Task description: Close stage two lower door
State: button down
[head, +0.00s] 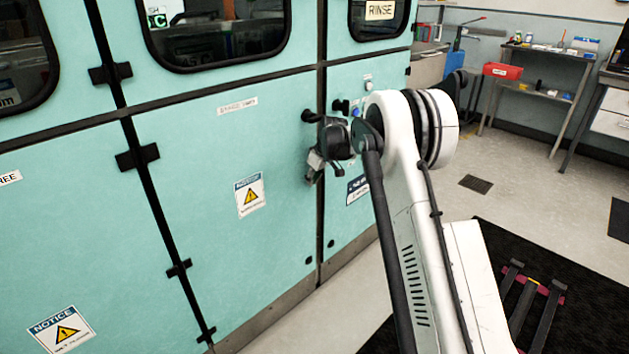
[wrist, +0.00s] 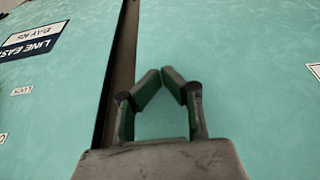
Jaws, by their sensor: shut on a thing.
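The stage two lower door (head: 205,185) is a teal panel with a small label (head: 237,105) near its top and a yellow warning notice. It looks roughly flush with the panels beside it; I cannot tell if it is fully shut. A black handle (head: 311,117) sits at its upper right edge. My gripper (head: 314,178) is close to the door's right edge, below that handle. In the wrist view my gripper (wrist: 161,74) has its fingertips drawn nearly together before the teal door face (wrist: 245,80), right of the dark seam. What lies between the tips is not visible.
A neighbouring panel with a blue label (wrist: 35,40) stands across the seam. Windowed upper doors (head: 220,75) are above. Black hinges (head: 137,158) line the lower door's left side. Open floor (head: 500,190) and a dark mat (head: 570,290) lie to the right.

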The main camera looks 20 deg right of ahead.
jog(key=shift+s+a+r, duration=0.1)
jog(key=shift+s+a, duration=0.05)
jog(key=shift+a, duration=0.1)
jog(key=s+d+r+p, duration=0.35)
jog(key=s+r, duration=0.25)
jog(key=r, duration=0.3)
jog(key=s+a+r+m+t+h+p, duration=0.1)
jog(key=s+a+r+m+p, duration=0.15)
jog(key=s+r, duration=0.8)
jog(key=s+a+r+m+t+p, duration=0.1)
jog(key=s+a+r, duration=0.2)
jog(key=s+r, duration=0.8)
jog(key=s+a+m+t+h+p, duration=0.1)
jog(key=s+p, duration=0.3)
jog(key=s, duration=2.4)
jog(key=shift+a+f+m+t, duration=0.35)
jog(key=shift+a+m, duration=0.25)
jog(key=shift+m, duration=0.25)
jog(key=shift+w, duration=0.1)
